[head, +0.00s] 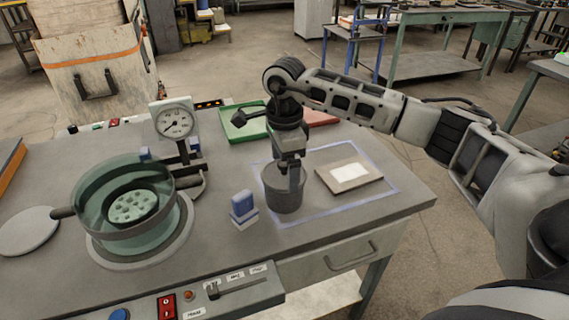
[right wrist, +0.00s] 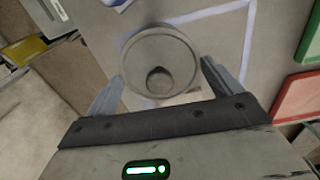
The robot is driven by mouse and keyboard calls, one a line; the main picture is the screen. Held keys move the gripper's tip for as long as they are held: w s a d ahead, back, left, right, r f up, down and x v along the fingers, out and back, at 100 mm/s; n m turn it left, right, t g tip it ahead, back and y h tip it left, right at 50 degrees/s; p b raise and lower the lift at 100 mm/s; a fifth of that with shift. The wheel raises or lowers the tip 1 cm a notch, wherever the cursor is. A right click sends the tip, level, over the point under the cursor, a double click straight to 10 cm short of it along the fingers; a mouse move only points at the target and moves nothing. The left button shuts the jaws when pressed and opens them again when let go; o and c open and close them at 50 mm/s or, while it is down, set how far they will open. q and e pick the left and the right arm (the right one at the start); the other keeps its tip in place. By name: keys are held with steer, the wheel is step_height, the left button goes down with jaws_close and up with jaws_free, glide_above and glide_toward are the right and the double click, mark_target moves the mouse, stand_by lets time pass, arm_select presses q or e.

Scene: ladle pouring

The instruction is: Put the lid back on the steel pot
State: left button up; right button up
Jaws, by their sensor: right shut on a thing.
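A grey tapered metal pot (head: 283,196) stands upright on the bench inside a blue outline. My right gripper (head: 291,187) reaches down over it from above. One finger lies across the front of its upper wall, and the gripper is shut on it. In the right wrist view, the round top (right wrist: 160,45) lies between the two fingers (right wrist: 162,75), with a dark knob-like shape on or in it; I cannot tell whether this is a separate lid. A flat grey disc (head: 27,231) lies at the bench's left. My left gripper is not in view.
A teal see-through pan (head: 125,235) with a dark handle stands on a round base at the left. A dial gauge (head: 174,121) stands behind it. Green (head: 243,124) and red trays lie behind.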

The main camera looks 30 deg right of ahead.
steer(key=shift+f, duration=0.2)
stand_by(1.1)
stand_by(0.3)
steer(key=o, duration=0.8)
steer(key=shift+c, duration=0.2)
steer(key=shift+r, duration=0.1)
steer(key=shift+r+p, duration=2.2)
steer(key=shift+r, duration=1.25)
